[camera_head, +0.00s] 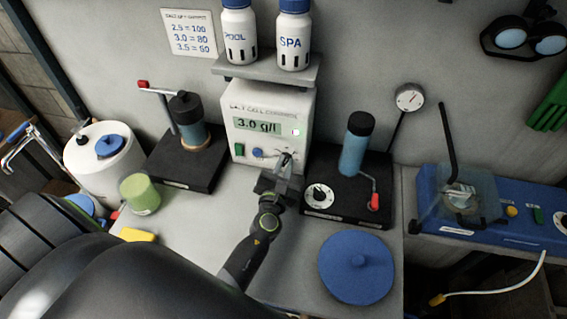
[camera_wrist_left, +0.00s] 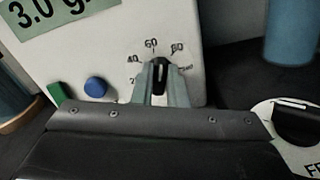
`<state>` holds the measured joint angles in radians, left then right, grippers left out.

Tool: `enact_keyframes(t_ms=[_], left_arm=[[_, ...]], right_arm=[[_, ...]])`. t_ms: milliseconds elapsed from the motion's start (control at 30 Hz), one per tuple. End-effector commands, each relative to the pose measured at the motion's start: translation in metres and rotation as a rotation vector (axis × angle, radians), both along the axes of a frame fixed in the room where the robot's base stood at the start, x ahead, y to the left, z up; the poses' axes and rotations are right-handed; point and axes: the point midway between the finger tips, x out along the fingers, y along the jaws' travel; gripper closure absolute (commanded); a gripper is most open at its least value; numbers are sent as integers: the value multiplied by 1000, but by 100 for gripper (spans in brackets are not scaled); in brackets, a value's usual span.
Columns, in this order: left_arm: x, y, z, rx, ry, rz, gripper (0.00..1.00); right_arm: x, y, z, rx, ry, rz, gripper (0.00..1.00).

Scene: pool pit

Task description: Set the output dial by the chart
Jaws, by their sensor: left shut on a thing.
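The chart (camera_head: 190,33) on the back wall reads 2.5 = 100, 3.0 = 80 and, less clearly, 3.5 = 60. The white salt cell controller (camera_head: 265,115) shows 3.0 g/l on its green display (camera_head: 258,124). My left gripper (camera_head: 285,161) is at the controller's lower right, shut on the black output dial (camera_wrist_left: 159,76). In the left wrist view its two fingers (camera_wrist_left: 160,90) stand either side of the dial. The dial's white mark points up, between 60 and 80; its exact reading is unclear. My right gripper is out of view.
A green switch (camera_wrist_left: 57,93) and a blue button (camera_wrist_left: 96,86) sit left of the dial. Black-based units with a blue cylinder (camera_head: 357,145) and a teal one (camera_head: 188,118) flank the controller. A blue lid (camera_head: 356,267) lies at the front right.

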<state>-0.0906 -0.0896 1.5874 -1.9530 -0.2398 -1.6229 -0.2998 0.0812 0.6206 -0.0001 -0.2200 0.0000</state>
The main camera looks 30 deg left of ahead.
Motion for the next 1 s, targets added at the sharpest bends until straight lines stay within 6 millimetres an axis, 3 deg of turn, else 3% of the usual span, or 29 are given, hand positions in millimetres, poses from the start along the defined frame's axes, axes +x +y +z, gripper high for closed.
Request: enact_keyframes(t_ms=[500,1000], left_arm=[[2,-2,1,387,97,1,100],[2,-3,0,505,126,0,100]], right_arm=[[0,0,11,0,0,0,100],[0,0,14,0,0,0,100]])
